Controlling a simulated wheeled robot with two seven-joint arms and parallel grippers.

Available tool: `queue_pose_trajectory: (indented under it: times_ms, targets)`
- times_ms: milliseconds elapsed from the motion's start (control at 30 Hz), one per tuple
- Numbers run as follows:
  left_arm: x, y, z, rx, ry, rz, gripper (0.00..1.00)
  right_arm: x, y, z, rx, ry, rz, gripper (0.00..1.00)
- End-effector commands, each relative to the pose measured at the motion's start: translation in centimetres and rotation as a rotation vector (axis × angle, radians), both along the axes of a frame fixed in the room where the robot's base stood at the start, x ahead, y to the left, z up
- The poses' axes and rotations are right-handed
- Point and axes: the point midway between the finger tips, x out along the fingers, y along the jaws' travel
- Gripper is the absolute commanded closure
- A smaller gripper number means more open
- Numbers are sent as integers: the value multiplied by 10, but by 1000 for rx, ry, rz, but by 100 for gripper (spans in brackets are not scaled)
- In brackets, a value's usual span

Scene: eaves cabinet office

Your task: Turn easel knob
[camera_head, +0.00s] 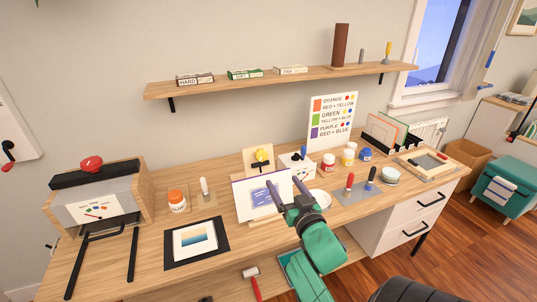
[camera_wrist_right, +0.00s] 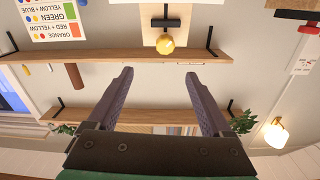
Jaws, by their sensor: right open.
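The yellow knob (camera_head: 262,155) sits on an upright pale wooden board (camera_head: 250,165), which I take as the easel, on the desk near the wall. In the right wrist view the knob (camera_wrist_right: 166,45) shows below a black bar on the board (camera_wrist_right: 150,12), beyond the fingertips and roughly in line with the gap between them. My right gripper (camera_head: 285,185) is open and empty, in front of the knob and a little to its right in the head view, apart from it. A white card stand (camera_head: 262,197) hides the board's lower part. My left gripper is not in view.
A white box (camera_head: 297,163) stands just right of the board. Paint jars (camera_head: 328,162) and a colour chart (camera_head: 332,118) are further right. A shelf (camera_head: 290,80) hangs above. An orange-lidded jar (camera_head: 177,201) and framed print (camera_head: 196,242) are left.

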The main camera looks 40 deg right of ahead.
Motion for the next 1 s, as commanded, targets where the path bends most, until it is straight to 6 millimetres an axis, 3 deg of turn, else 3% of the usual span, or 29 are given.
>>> queue_pose_trajectory:
  times_ms: [233,533,700,933,1000]
  targets:
    - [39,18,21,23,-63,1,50,48,-18,4,-1,-1,1,16]
    - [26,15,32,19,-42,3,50,118,-44,2,0,3,-1,16]
    - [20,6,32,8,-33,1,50,133,-49,0,0,4,0,16]
    - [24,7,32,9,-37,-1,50,134,-50,-1,0,5,0,16]
    - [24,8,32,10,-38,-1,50,133,-50,-1,0,5,0,43]
